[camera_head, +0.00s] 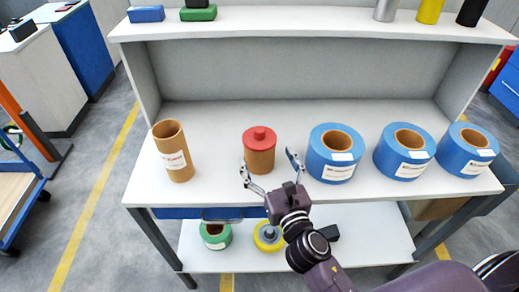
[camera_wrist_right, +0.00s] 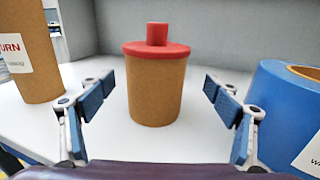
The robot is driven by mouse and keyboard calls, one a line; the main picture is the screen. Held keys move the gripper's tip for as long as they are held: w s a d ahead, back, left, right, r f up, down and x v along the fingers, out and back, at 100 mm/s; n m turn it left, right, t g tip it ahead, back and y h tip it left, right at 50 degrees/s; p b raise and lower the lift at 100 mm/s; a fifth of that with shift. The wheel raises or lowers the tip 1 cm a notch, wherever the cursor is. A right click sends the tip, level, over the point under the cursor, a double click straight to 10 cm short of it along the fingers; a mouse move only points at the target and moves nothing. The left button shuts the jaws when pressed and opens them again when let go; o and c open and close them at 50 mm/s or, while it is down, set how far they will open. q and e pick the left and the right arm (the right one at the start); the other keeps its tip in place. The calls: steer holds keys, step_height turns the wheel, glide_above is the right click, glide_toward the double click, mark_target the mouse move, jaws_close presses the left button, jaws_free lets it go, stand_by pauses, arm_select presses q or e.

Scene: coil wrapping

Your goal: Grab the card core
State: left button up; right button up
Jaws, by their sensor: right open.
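A brown card cylinder with a red knobbed cap (camera_head: 259,155) stands upright on the white bench, left of the middle. It fills the centre of the right wrist view (camera_wrist_right: 155,95). A taller, open brown card tube (camera_head: 175,155) with a white and red label stands to its left; part of it shows in the right wrist view (camera_wrist_right: 32,55). My right gripper (camera_head: 267,160) is open and empty, facing the capped cylinder. In the right wrist view its pads (camera_wrist_right: 159,82) are on either side of the cylinder, with a gap at each side. My left gripper is out of view.
Several blue rolls stand to the right, the nearest (camera_head: 334,153) close to my right finger. The upper shelf (camera_head: 310,22) overhangs the back of the bench (camera_head: 215,115). A green roll (camera_head: 216,236) and a yellow roll (camera_head: 268,237) sit on the lower shelf.

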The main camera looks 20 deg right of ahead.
steer(key=w, duration=0.4)
steer(key=shift+a+f+p, duration=0.15)
steer(key=shift+a+p, duration=0.2)
steer(key=shift+w, duration=0.35)
steer(key=shift+w+f, duration=0.1)
steer(key=shift+w, duration=0.05)
steer(key=c, duration=1.2)
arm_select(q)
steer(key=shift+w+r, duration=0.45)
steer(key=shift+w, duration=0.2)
arm_select(e)
steer(key=shift+c, duration=0.5)
